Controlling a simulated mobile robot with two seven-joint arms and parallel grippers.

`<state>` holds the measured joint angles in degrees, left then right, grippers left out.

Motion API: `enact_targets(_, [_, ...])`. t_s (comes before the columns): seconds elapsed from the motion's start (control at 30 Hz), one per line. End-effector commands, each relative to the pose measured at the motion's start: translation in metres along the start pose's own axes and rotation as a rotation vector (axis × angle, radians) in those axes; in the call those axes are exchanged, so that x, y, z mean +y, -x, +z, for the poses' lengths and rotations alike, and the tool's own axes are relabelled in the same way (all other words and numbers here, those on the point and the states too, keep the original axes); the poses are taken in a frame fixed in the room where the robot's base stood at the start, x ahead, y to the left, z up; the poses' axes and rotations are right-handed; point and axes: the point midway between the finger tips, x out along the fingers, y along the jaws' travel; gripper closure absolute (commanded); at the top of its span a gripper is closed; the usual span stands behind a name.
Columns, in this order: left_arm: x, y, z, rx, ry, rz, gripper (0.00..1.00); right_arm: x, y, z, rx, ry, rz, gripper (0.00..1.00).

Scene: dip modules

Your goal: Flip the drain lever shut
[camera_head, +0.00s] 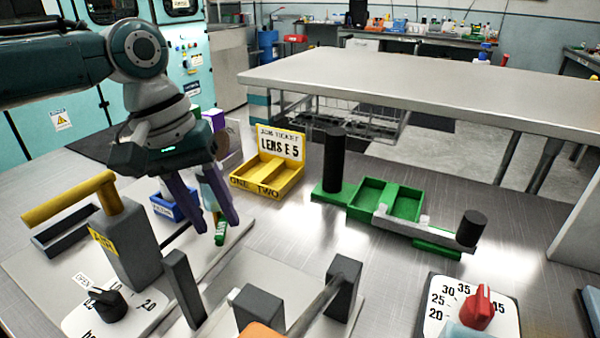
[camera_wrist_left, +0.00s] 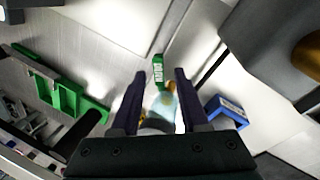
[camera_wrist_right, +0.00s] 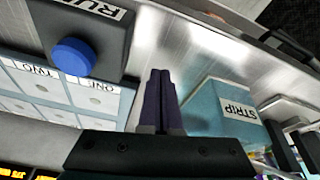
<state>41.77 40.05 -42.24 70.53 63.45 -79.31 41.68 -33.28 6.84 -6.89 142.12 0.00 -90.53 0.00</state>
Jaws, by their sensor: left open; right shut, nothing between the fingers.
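My left gripper (camera_head: 217,226) is open and points down over the pale board left of centre. In the left wrist view a pale blue translucent piece with an orange part (camera_wrist_left: 168,98) lies between or below its fingers; I cannot tell whether they touch it. A small green tag with white lettering (camera_wrist_left: 158,70) is just beyond the fingertips, and shows in the head view (camera_head: 220,232). None of the lettering I can read names a drain lever, so I cannot tell which part it is. My right gripper (camera_wrist_right: 160,72) is shut and empty, seen only in its own wrist view.
A grey post with a yellow handle (camera_head: 75,197) and a black knob marked OPEN (camera_head: 107,303) stand left. Grey posts and a bar (camera_head: 318,297) are in front. A yellow tray (camera_head: 292,178), green fixture (camera_head: 345,187) and red dial (camera_head: 478,309) lie right. A blue box (camera_wrist_left: 225,110) is close by.

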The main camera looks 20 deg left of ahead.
Motion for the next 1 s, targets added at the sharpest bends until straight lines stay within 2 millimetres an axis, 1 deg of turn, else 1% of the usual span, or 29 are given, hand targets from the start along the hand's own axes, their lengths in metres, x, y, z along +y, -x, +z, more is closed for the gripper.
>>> enact_targets(0.03, [-0.0003, -0.0046, 0.0002, 0.000, 0.000, -0.001, 0.55, 0.0001, -0.0013, 0.0004, 0.000, 0.000, 0.000, 1.00])
enact_targets(0.1, [-0.0001, -0.0074, 0.0000, 0.001, -0.001, 0.000, 0.55, 0.0002, -0.0015, 0.0005, 0.000, 0.001, 0.001, 1.00])
enact_targets(0.37, [0.0000, -0.0083, 0.0001, 0.001, -0.002, 0.000, 0.55, 0.0005, -0.0013, 0.0004, 0.000, 0.002, 0.001, 1.00])
enact_targets(0.7, [-0.0001, -0.0080, 0.0001, 0.001, -0.001, 0.000, 0.94, 0.0005, -0.0014, 0.0004, 0.000, 0.002, 0.002, 1.00])
enact_targets(0.77, [-0.0001, -0.0080, 0.0001, 0.001, -0.001, 0.000, 1.00, 0.0005, -0.0014, 0.0003, 0.000, 0.002, 0.002, 1.00])
enact_targets(1.0, [-0.0001, -0.0079, 0.0000, 0.001, -0.001, 0.000, 1.00, 0.0006, -0.0014, 0.0003, 0.000, 0.002, 0.002, 1.00])
